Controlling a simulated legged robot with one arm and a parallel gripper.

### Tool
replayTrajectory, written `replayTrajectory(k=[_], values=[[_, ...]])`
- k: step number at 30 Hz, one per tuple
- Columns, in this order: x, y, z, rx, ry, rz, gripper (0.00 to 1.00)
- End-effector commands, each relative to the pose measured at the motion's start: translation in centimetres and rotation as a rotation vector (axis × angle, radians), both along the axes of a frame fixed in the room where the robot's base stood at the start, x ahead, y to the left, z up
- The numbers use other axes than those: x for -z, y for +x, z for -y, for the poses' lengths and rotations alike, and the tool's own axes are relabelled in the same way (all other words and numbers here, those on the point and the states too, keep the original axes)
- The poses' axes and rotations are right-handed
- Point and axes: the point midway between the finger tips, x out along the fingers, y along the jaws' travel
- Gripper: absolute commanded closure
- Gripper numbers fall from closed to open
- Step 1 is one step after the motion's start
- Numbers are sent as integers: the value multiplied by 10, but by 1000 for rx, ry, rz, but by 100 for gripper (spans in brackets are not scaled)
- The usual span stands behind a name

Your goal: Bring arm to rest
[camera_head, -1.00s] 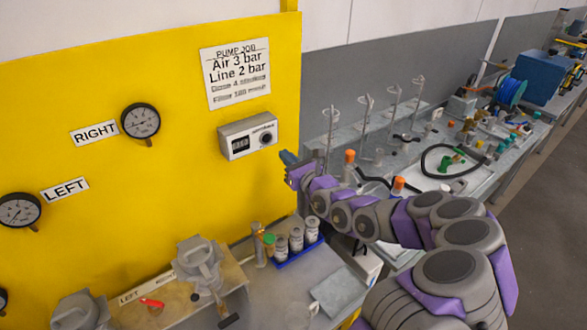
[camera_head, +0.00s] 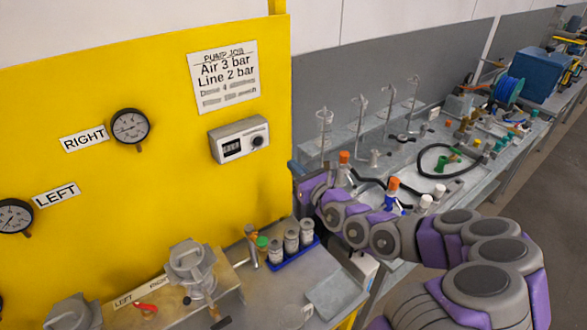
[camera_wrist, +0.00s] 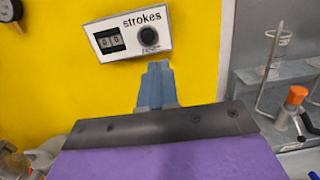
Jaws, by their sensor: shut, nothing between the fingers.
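My arm, grey and purple, reaches from the lower right toward the yellow panel (camera_head: 120,215) in the head view. My gripper (camera_head: 294,168) is at its far end, beside the panel's right edge and below the strokes counter (camera_head: 239,140). In the wrist view the blue-grey fingers of my gripper (camera_wrist: 157,85) are together with nothing between them. They point toward the counter (camera_wrist: 131,32), which reads 00, and appear apart from it.
A blue tray (camera_head: 300,258) with several small jars stands on the bench below my gripper. Orange-capped bottles (camera_head: 393,188) stand near my arm. Metal stands (camera_head: 359,120) line the grey wall. Two gauges, one at RIGHT (camera_head: 131,127) and one at LEFT (camera_head: 13,216), hang on the panel.

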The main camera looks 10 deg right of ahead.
Motion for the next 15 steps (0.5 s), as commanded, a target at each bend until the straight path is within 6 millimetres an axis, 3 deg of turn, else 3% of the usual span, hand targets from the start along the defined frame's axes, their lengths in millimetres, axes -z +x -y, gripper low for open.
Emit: replayTrajectory(k=[10,13,15], values=[[-4,-1,-18,-16,-19,12,100],[-22,-8,-34,-69,-67,74,100],[-41,-19,-54,-137,-129,150,100]])
